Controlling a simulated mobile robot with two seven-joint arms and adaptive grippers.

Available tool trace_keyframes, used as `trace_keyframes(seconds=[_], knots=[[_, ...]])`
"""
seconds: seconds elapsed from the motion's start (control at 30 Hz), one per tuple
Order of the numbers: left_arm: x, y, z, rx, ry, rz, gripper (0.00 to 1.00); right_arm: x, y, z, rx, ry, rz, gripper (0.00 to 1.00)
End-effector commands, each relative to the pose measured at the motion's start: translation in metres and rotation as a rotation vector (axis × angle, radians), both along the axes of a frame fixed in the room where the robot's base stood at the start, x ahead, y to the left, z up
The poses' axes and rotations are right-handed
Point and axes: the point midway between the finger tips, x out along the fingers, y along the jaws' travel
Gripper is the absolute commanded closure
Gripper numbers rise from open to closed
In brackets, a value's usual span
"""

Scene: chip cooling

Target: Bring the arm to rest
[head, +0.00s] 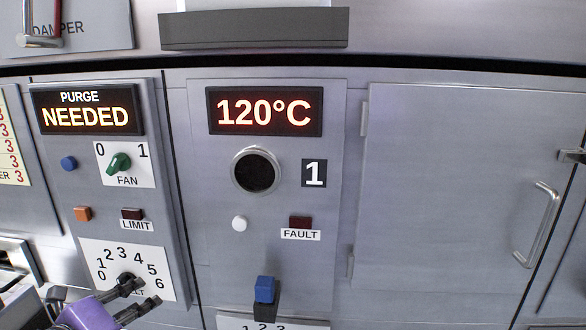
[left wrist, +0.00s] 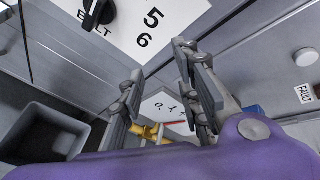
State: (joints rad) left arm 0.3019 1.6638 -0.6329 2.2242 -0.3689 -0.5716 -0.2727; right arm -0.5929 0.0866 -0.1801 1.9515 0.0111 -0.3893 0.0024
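My left gripper (head: 147,294) with its purple body is at the lower left of the head view, in front of the numbered dial panel (head: 103,264). In the left wrist view my left gripper (left wrist: 158,60) has its two dark fingers apart with nothing held between them. The dial's black knob (left wrist: 100,12) is just beyond the fingers at the top left of that view. The head view shows the knob (head: 126,280) close to the upper finger; I cannot tell whether they touch. My right gripper is not in view.
A lit "120°C" display (head: 264,111) is above a round dark port (head: 256,171). A blue-topped lever (head: 265,290) is right of my gripper. A closed door with a handle (head: 535,222) is at the right. A grey bin (left wrist: 45,135) shows in the wrist view.

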Motion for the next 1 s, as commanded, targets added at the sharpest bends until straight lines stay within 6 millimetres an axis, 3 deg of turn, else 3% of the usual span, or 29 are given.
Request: trace_keyframes(seconds=[0.03, 0.2, 0.5, 0.67, 0.8, 1.0], knots=[[-0.007, -0.011, -0.028, -0.128, 0.048, 0.040, 0.69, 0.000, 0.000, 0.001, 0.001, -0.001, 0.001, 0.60], [-0.033, -0.042, -0.103, -0.512, 0.190, 0.189, 0.69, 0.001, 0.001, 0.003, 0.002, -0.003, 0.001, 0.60], [-0.104, -0.086, -0.213, -1.135, 0.380, 0.552, 0.69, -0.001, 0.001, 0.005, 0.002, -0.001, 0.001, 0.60], [-0.154, -0.104, -0.263, -1.421, 0.432, 0.789, 0.69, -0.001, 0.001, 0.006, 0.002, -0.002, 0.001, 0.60], [-0.206, -0.118, -0.301, -1.616, 0.443, 1.012, 0.69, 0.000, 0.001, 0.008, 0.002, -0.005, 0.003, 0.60], [-0.271, -0.134, -0.334, -1.766, 0.422, 1.266, 0.69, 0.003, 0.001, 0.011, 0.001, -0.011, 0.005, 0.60]])
